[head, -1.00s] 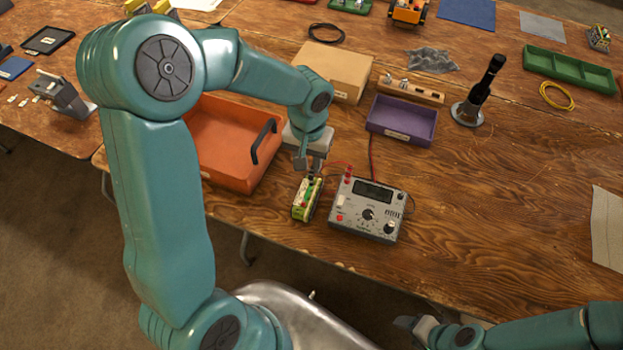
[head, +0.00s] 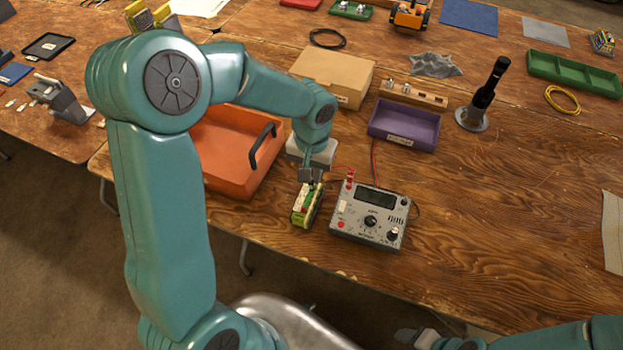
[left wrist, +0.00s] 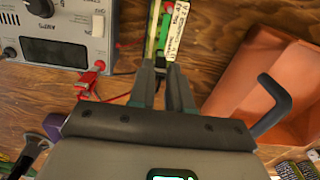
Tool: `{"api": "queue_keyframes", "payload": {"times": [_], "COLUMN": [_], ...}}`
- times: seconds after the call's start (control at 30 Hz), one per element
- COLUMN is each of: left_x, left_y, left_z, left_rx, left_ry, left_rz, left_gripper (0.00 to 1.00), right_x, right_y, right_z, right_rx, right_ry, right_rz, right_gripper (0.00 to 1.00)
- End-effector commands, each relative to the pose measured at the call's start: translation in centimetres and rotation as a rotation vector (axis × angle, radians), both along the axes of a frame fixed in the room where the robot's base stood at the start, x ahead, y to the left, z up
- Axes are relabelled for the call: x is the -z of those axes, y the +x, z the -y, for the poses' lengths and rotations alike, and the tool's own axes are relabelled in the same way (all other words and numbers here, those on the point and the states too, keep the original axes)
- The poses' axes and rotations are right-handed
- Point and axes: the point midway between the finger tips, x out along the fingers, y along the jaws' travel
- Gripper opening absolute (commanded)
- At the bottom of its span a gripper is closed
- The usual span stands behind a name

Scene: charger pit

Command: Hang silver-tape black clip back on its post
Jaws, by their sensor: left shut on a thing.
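My left gripper (head: 310,183) is over the far end of the green and cream battery pack (head: 306,208). In the left wrist view its fingers (left wrist: 164,85) are shut at the end of the pack (left wrist: 173,30). They hold a small thing mostly hidden between them, apparently the black clip; I cannot make out its silver tape. The grey charger (head: 370,213) stands right of the pack. A red clip (left wrist: 90,75) sits at the charger's near edge in the left wrist view, with a red lead. My right gripper (head: 413,337) is at the bottom edge, its opening unclear.
An orange tray (head: 222,178) with a black handle lies left of the pack. A purple tray (head: 403,137), a cardboard box (head: 345,85) and a dark-handled tool in a stand (head: 474,118) are behind the charger. The table right of the charger is mostly clear.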

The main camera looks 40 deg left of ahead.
Motion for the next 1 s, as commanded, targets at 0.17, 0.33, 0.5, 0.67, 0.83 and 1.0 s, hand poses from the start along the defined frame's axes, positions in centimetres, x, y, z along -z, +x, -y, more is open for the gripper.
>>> {"api": "queue_keyframes", "payload": {"times": [0.17, 0.33, 0.5, 0.67, 0.83, 1.0], "left_x": [-0.4, -1.4, -2.3, -3.2, -3.6, -3.5], "left_y": [0.0, 0.0, 0.0, 0.0, 0.0, 0.0], "left_z": [0.0, 0.0, 0.0, 0.0, 0.0, 0.0], "left_rx": [0.0, 0.0, -0.001, -0.001, 0.0, 0.0], "left_ry": [0.0, 0.0, -0.001, -0.001, 0.0, 0.0], "left_rz": [0.0, 0.001, 0.001, 0.0, -0.001, -0.001], "left_gripper": [0.01, 0.01, 0.01, 0.01, 0.01, 0.01], "right_x": [-0.3, -0.9, -1.5, -2.1, -2.3, -2.3], "right_y": [0.0, 0.0, 0.0, 0.0, 0.0, 0.0], "right_z": [0.0, 0.0, 0.0, 0.0, 0.0, 0.0], "right_rx": [0.0, 0.0, 0.0, 0.0, 0.0, 0.0], "right_ry": [0.0, 0.0, 0.0, 0.0, 0.0, 0.0], "right_rz": [0.0, 0.0, 0.0, 0.0, 0.0, 0.0], "right_gripper": [0.58, 0.58, 0.58, 0.58, 0.58, 0.58]}}
